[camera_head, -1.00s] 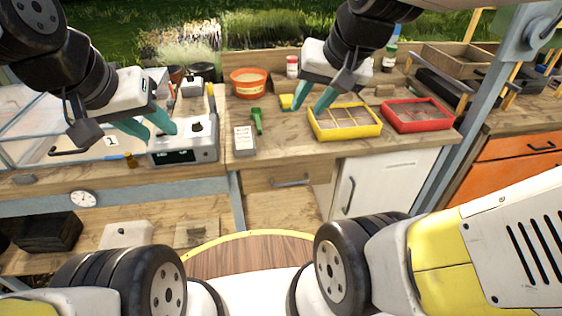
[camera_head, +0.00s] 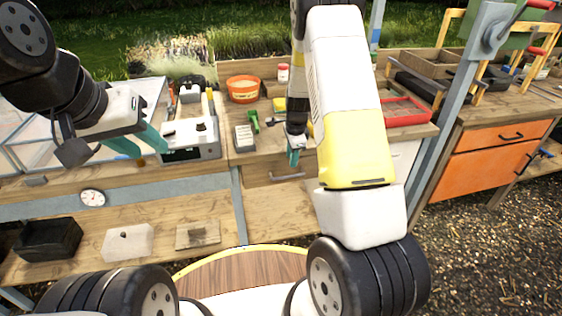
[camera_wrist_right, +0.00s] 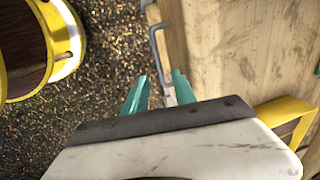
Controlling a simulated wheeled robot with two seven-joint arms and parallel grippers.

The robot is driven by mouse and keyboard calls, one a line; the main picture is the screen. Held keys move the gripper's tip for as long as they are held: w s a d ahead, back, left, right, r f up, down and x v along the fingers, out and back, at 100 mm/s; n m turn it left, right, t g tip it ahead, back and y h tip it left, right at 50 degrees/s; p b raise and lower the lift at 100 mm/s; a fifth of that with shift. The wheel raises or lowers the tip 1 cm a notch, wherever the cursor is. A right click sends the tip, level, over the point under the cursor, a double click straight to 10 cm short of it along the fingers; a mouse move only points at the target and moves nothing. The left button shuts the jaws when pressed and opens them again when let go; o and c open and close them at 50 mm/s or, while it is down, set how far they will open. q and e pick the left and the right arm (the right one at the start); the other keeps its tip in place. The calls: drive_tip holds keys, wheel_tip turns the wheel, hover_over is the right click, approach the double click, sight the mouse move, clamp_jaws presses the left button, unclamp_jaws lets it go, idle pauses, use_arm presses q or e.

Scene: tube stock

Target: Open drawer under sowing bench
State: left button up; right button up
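The wooden drawer (camera_head: 262,174) under the sowing bench appears shut in the head view. Its grey bar handle (camera_head: 287,177) is on the front and also shows in the right wrist view (camera_wrist_right: 155,48). My right gripper (camera_head: 293,154) points down at the bench's front edge, just above the handle. In the right wrist view, its teal fingers (camera_wrist_right: 160,90) are apart, and the handle's near end lies in line with the gap. I cannot tell whether they touch it. My left gripper (camera_head: 137,144) is open and empty, over the bench's left part beside a white device (camera_head: 195,150).
My right arm hides the bench's middle right.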

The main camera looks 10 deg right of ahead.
sight(291, 172)
drive_tip(key=f, duration=0.3)
drive_tip(key=w+f, duration=0.1)
drive_tip(key=f, duration=0.4)
drive_tip(key=shift+w+f, duration=0.25)
drive_tip(key=shift+f, duration=0.05)
drive_tip(key=shift+c, duration=0.2)
clamp_jaws()
idle(1.0)
